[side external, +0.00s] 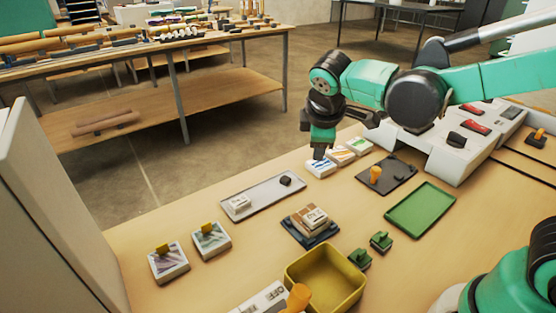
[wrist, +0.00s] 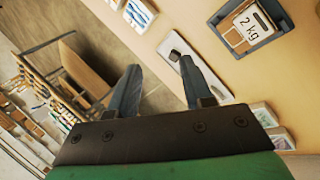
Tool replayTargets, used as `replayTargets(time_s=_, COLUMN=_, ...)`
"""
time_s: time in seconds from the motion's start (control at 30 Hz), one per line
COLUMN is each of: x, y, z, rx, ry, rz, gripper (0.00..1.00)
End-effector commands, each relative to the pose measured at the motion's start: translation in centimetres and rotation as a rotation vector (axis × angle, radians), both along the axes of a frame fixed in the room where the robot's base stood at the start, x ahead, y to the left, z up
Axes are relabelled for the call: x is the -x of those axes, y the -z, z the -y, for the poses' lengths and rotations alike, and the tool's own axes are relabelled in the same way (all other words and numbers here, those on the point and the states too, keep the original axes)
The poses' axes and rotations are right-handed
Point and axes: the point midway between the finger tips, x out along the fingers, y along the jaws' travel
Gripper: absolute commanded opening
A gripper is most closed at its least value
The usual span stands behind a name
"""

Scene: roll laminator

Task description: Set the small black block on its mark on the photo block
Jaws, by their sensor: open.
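The small black block (side external: 285,181) sits at the right end of a long pale grey tray (side external: 262,196). In the wrist view the black block (wrist: 174,56) shows beside the tip of the right finger. Two photo blocks stand at the lower left, a nearer one (side external: 168,265) and a farther one (side external: 211,240), each with a yellow piece on top. Their edges show at the lower right of the wrist view (wrist: 265,115). I cannot tell which carries the mark. My gripper (side external: 318,156) is open and empty, pointing down above the table's far edge, behind the tray; its fingers (wrist: 160,64) are apart.
White blocks with coloured stripes (side external: 320,168) stand near my gripper. A 2 kg block (side external: 315,217) sits on a dark tray. A yellow bin (side external: 325,280), green tray (side external: 420,208) and dark plate with an orange knob (side external: 375,175) occupy the right and front.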

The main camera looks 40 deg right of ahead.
Motion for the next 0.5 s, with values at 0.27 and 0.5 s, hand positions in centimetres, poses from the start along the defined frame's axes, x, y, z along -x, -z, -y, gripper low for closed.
replayTargets(time_s=0.27, x=-5.6, y=3.5, z=-2.6, rx=0.46, ry=-0.33, rz=-0.268, gripper=0.45)
replayTargets(time_s=0.5, x=-7.5, y=8.2, z=-5.6, rx=0.816, ry=-0.519, rz=-0.516, gripper=0.45)
